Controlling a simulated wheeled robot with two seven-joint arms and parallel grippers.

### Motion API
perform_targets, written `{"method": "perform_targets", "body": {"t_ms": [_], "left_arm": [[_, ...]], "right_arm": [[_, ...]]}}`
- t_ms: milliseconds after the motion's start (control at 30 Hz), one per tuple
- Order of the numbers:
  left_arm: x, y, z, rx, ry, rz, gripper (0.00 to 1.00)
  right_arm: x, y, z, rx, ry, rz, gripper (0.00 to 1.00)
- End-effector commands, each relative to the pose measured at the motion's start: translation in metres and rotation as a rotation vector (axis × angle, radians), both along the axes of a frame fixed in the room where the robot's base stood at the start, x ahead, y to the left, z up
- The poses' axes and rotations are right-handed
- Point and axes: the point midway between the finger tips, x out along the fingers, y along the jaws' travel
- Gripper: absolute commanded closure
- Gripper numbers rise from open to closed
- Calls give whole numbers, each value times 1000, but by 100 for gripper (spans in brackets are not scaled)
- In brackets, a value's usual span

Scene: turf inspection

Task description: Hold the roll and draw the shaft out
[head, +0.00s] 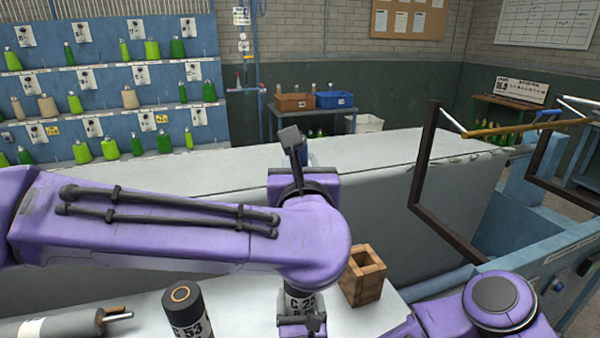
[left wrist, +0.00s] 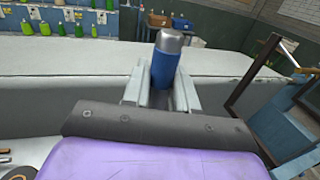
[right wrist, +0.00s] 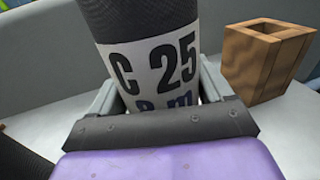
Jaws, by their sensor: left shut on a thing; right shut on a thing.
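My left gripper (left wrist: 163,85) is shut on a blue cylinder with a silver top, which looks like an end of the shaft (left wrist: 166,65). It stands near upright between the light grey fingers. Its lower part is hidden. My right gripper (right wrist: 160,88) is shut around a dark upright roll (right wrist: 135,15) with a white label reading C 25. In the head view this roll (head: 297,302) shows only in part below my left forearm, which hides its top. I cannot tell whether the shaft is still inside the roll.
A wooden open-topped box (head: 363,278) stands just right of the roll. Another dark roll labelled C 53 (head: 186,312) stands to the left, and a grey roll (head: 60,325) with a metal rod end lies beyond it. A long grey block (head: 400,150) runs behind.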

Motion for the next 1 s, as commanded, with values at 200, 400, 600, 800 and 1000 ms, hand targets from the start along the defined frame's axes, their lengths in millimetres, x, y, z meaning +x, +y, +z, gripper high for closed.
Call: {"method": "perform_targets", "body": {"t_ms": [200, 400, 600, 800, 1000], "left_arm": [[0, 0, 17, -3, -3, 2, 100], [0, 0, 32, -3, -4, 0, 100], [0, 0, 46, -2, -4, 1, 100], [0, 0, 60, -2, -3, 1, 100], [0, 0, 74, -1, -3, 0, 100]], "right_arm": [[0, 0, 0, 0, 0, 0, 79], [0, 0, 0, 0, 0, 0, 79], [0, 0, 0, 0, 0, 0, 79], [0, 0, 0, 0, 0, 0, 79], [0, 0, 0, 0, 1, 0, 79]]}}
